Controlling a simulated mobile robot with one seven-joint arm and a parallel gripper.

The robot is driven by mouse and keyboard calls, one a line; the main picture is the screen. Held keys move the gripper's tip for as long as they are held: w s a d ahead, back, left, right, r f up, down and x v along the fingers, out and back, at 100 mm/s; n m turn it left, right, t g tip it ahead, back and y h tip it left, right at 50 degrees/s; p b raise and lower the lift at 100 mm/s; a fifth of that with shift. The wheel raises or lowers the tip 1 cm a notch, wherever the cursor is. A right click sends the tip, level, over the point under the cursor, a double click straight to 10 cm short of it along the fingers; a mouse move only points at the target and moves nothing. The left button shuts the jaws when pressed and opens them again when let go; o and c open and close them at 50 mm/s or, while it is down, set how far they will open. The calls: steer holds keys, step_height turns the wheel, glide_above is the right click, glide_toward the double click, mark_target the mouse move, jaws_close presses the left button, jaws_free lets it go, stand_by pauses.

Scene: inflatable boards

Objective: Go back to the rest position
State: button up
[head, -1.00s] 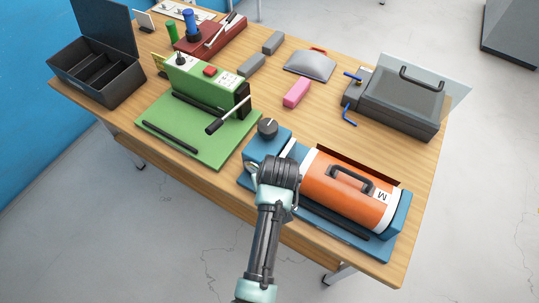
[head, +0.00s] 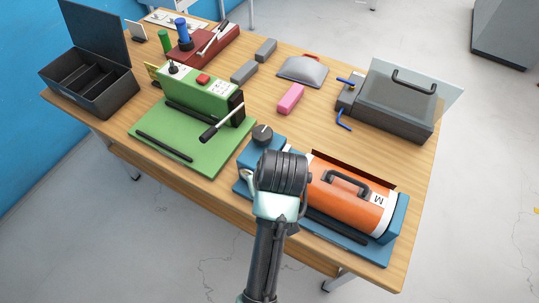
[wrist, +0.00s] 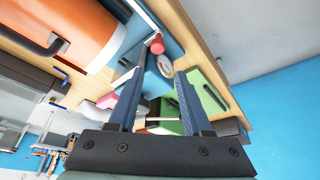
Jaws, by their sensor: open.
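My gripper shows in the wrist view (wrist: 157,92) with its two dark blue fingers apart and nothing between them. In the head view my arm's wrist stands over the table's front edge, in front of the left part of the blue board (head: 349,248); the fingers are hidden behind it there. The orange cylinder (head: 345,195) with a black handle lies on the blue board, to the right of my wrist. It also fills the upper left of the wrist view (wrist: 60,28). A black knob (head: 262,135) sits just beyond my wrist.
The green board (head: 165,150) with its lever box stands left of my arm. A pink block (head: 291,98), grey blocks (head: 244,71) and a dark grey lidded box (head: 395,105) lie farther back. A black open toolbox (head: 105,97) stands at the left. Floor in front is clear.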

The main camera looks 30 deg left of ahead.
steer(key=w+d+r+m+t, duration=0.15)
steer(key=w+r+t, duration=0.25)
steer(key=r, duration=0.7)
steer(key=w+d+r+m+t, duration=0.1)
steer(key=w+d+r+t, duration=0.25)
steer(key=r, duration=0.65)
steer(key=w+d+r+m+t, duration=0.2)
steer(key=w+r+t, duration=0.3)
steer(key=r, duration=0.6)
steer(key=s+d+r+m+t+h, duration=0.1)
steer(key=s+d+r+t, duration=0.1)
steer(key=r, duration=0.7)
steer(key=s+d+r+m+t+h, duration=0.1)
steer(key=s+d+r+t, duration=0.2)
steer(key=s+r+t, duration=0.2)
steer(key=s+d+r+m+t+h, duration=0.1)
steer(key=s+r, duration=0.6)
steer(key=r, duration=0.7)
steer(key=d+m+t, duration=0.1)
steer(key=d+t, duration=0.1)
steer(key=t, duration=0.1)
steer(key=shift+s+d, duration=0.15)
steer(key=shift+d, duration=0.1)
steer(key=shift+f+t, duration=0.1)
steer(key=shift+t, duration=0.15)
